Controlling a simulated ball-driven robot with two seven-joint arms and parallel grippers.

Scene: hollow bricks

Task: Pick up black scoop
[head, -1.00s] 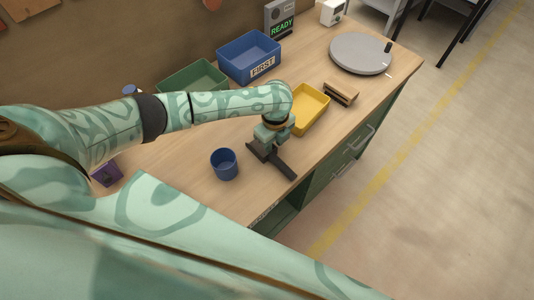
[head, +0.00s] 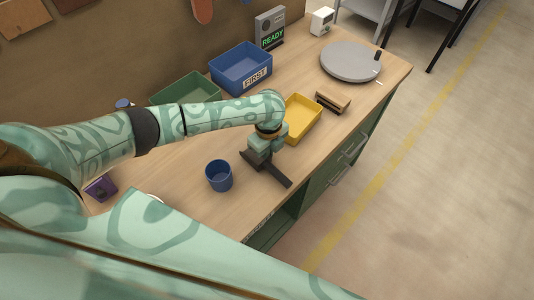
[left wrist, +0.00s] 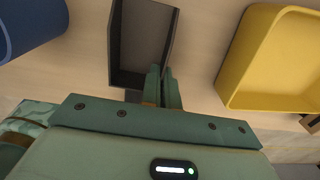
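The black scoop (head: 276,174) is on the wooden table near its front edge, right of the blue cup (head: 219,176). In the left wrist view the scoop (left wrist: 142,42) shows its open tray and raised walls. My left gripper (head: 258,155) is right at the scoop. In the left wrist view its fingertips (left wrist: 164,88) are close together at the scoop's right wall, one on each side, and appear shut on it. The contact is partly hidden. I cannot tell any gap between the scoop and the table. My right gripper is not in view.
A blue bin (head: 240,81), a green bin (head: 166,96) and a grey turntable (head: 351,73) stand farther back. Bare table lies left of the blue cup.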

